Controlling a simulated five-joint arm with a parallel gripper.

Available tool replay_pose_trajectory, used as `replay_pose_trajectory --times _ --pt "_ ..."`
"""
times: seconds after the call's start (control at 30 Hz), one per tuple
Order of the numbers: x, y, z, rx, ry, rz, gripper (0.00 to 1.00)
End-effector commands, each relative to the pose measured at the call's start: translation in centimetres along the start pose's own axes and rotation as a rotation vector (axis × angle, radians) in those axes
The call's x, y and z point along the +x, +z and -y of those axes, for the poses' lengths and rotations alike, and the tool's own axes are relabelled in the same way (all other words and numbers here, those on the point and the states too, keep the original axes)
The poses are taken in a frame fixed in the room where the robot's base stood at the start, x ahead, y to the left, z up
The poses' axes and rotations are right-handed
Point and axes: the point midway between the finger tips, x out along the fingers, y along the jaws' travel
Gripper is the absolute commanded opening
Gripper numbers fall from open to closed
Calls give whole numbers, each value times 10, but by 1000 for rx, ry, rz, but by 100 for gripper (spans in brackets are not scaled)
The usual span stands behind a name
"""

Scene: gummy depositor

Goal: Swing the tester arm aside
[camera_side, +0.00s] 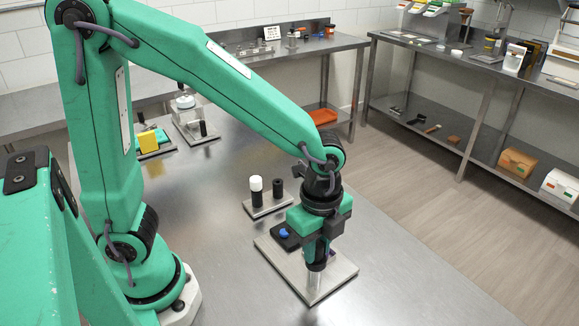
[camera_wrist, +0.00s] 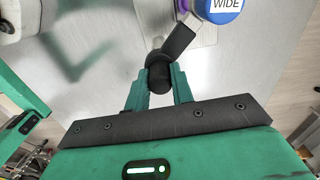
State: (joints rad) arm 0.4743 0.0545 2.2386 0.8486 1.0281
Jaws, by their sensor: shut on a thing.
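My gripper (camera_side: 318,252) points down over the steel base plate (camera_side: 342,274) of the tester. In the wrist view its green fingers sit on either side of a round black knob (camera_wrist: 159,79) and are shut on it. A flat black arm (camera_wrist: 181,40) runs from the knob up and to the right. A blue round top marked "WIDE" (camera_wrist: 222,9) lies near the far end of this arm, with a purple part (camera_wrist: 184,5) beside it. In the side view a blue piece (camera_side: 284,233) rests on a black pad, and my gripper hides much of the tester.
A small plate with a white-topped black bottle (camera_side: 256,190) and a black cylinder (camera_side: 278,188) stands just behind the tester. A yellow block (camera_side: 150,139) and a clear jar (camera_side: 186,106) stand farther back left. The steel table (camera_side: 410,275) is clear to the right.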

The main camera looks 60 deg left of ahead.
Motion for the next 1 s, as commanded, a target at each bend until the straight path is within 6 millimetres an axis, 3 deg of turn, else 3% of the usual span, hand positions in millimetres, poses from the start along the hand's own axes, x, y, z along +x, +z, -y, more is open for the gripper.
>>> replay_pose_trajectory --times 0.37,1.0 --pt "-1 0 0 -145 0 0 1" --pt "-1 0 0 -715 0 0 1"
